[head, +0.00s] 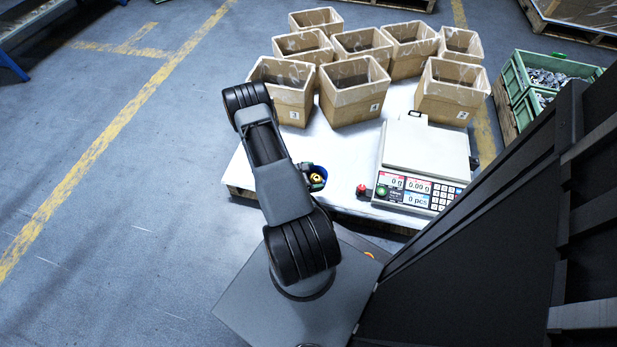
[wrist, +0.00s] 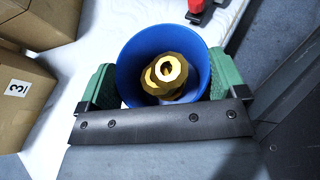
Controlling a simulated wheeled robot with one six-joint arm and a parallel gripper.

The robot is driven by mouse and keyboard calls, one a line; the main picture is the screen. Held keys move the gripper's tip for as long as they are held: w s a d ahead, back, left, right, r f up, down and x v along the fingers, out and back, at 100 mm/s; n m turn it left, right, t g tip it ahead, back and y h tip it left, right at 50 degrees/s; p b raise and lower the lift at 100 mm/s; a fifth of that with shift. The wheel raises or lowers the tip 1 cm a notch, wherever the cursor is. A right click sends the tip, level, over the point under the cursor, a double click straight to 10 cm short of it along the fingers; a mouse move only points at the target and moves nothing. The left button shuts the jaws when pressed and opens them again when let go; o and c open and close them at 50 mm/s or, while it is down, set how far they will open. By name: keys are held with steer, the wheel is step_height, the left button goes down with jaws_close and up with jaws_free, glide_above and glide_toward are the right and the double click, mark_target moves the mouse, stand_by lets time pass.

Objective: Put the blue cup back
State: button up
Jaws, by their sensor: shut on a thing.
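The blue cup (wrist: 138,52) is between the green-padded fingers of my gripper (wrist: 162,88) in the wrist view, one finger on each side. My gripper is shut on it. A brass fitting (wrist: 165,73) with a hole in its end lies inside the cup. In the head view the cup (head: 318,174) shows at the left part of the white table, partly hidden by my arm. Whether the cup touches the table top cannot be told.
A counting scale (head: 425,147) stands on the white table (head: 345,150) to the right of the cup. A small red object (head: 361,189) sits beside the scale. Several cardboard boxes (head: 354,97) stand behind. Green crates (head: 515,80) with metal parts are at the right.

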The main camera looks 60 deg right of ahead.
steer(key=w+d+f+b, duration=0.1)
steer(key=d+f, duration=0.1)
steer(key=w+d+f+b, duration=0.1)
steer(key=w+f, duration=0.1)
steer(key=w+d+f+b, duration=0.2)
steer(key=shift+w+d+f, duration=0.15)
steer(key=shift+d+f, duration=0.15)
steer(key=shift+f, duration=0.05)
steer(key=shift+w+d+f+b, duration=0.1)
steer(key=shift+w+f+b, duration=0.05)
steer(key=shift+f+b, duration=0.15)
steer(key=shift+w+d+f+b, duration=0.15)
steer(key=shift+f+b, duration=0.6)
steer(key=shift+f, duration=0.8)
steer(key=shift+f, duration=0.15)
steer(key=o, duration=0.9)
